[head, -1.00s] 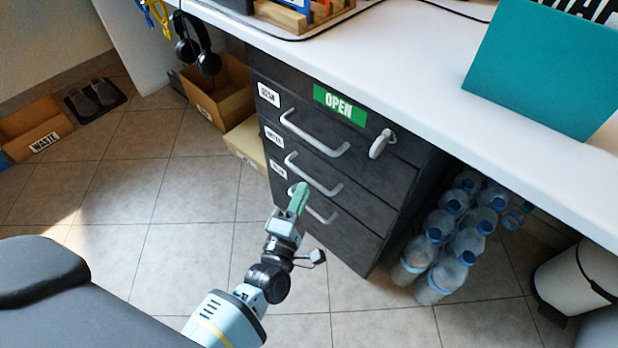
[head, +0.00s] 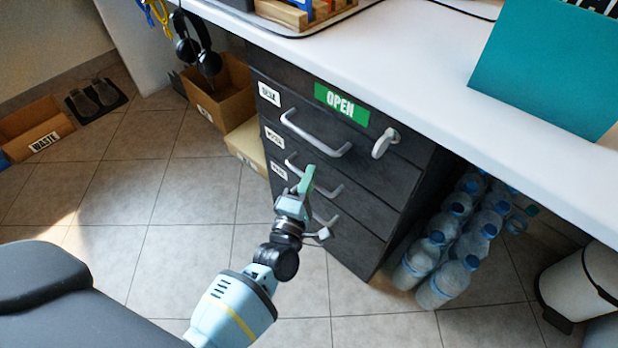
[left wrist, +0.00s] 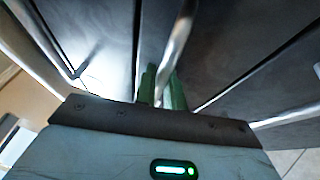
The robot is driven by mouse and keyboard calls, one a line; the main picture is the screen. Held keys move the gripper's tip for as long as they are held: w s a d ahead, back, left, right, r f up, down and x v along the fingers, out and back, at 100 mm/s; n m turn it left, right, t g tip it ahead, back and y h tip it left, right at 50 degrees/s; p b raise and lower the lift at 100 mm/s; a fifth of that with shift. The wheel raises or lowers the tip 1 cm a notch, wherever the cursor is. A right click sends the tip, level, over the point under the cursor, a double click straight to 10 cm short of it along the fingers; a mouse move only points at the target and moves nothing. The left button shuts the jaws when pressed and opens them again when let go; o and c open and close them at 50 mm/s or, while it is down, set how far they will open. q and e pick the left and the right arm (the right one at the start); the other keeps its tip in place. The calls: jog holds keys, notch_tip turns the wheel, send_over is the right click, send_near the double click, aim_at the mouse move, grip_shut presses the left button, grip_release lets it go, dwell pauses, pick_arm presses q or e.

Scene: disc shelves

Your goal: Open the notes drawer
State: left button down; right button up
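A dark drawer cabinet (head: 350,200) stands under the white desk, with pale bar handles and small white labels. The middle label (head: 273,138) is blurred and may read NOTES; its drawer is closed. My left gripper (head: 306,180), with green fingers, is at the left part of the middle handle (head: 328,190). In the left wrist view a pale handle bar (left wrist: 180,40) passes between the green fingers (left wrist: 162,88), which sit close on either side. I cannot tell whether they clamp it. My right gripper is not in view.
A green OPEN sign (head: 341,104) and a pale latch-like knob (head: 384,142) are on the top drawer. Water bottles (head: 445,280) stand right of the cabinet, cardboard boxes (head: 222,95) left of it. The tiled floor (head: 180,230) in front is mostly clear.

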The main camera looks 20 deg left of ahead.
pick_arm(q)
jog(key=shift+s, duration=0.15)
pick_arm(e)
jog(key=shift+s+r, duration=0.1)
